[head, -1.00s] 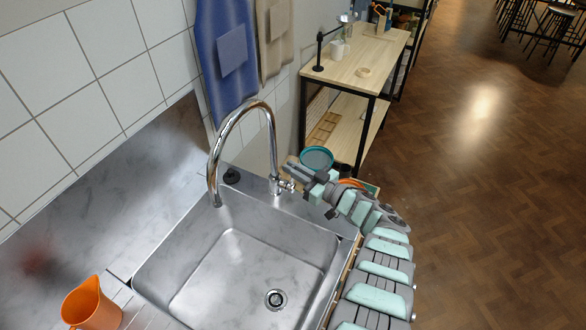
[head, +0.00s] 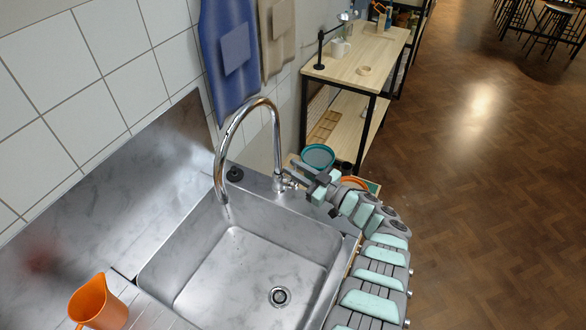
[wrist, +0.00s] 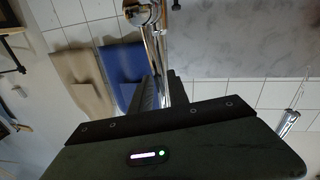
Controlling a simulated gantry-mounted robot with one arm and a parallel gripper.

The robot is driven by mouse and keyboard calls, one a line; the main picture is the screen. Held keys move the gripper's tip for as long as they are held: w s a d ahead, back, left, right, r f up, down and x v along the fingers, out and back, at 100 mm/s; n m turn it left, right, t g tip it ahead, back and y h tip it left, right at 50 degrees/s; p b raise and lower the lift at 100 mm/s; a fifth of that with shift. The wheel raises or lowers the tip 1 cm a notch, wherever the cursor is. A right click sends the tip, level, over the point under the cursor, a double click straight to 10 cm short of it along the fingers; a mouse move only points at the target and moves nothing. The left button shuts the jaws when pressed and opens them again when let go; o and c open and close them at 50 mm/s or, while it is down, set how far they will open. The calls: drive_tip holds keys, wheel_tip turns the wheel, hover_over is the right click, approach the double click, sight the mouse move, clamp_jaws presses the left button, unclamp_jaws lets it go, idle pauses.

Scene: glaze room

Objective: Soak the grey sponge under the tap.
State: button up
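The chrome tap (head: 243,110) arches over the metal sink (head: 245,262), with its spout pointing down into the basin. A faint pale streak shows just under the spout; it may be water. My gripper (head: 290,178) is at the tap's side lever, at the foot of the tap. In the wrist view the two dark fingers (wrist: 164,92) stand a little apart, with the chrome tap (wrist: 153,40) showing between and beyond them. I cannot tell whether they press on the lever. The grey sponge is not seen in either view.
An orange jug (head: 98,305) stands on the drainer left of the sink. A blue apron (head: 228,55) and a beige one (head: 276,35) hang on the wall behind. A wooden shelf unit (head: 355,65) stands beyond. The sink basin looks empty.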

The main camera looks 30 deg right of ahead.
drive_tip(key=shift+o, duration=1)
drive_tip(key=shift+s, duration=0.1)
drive_tip(key=p+v, duration=0.1)
drive_tip(key=v, duration=0.9)
drive_tip(key=shift+s+d, duration=0.2)
drive_tip(key=shift+s, duration=0.05)
drive_tip(key=shift+r, duration=0.1)
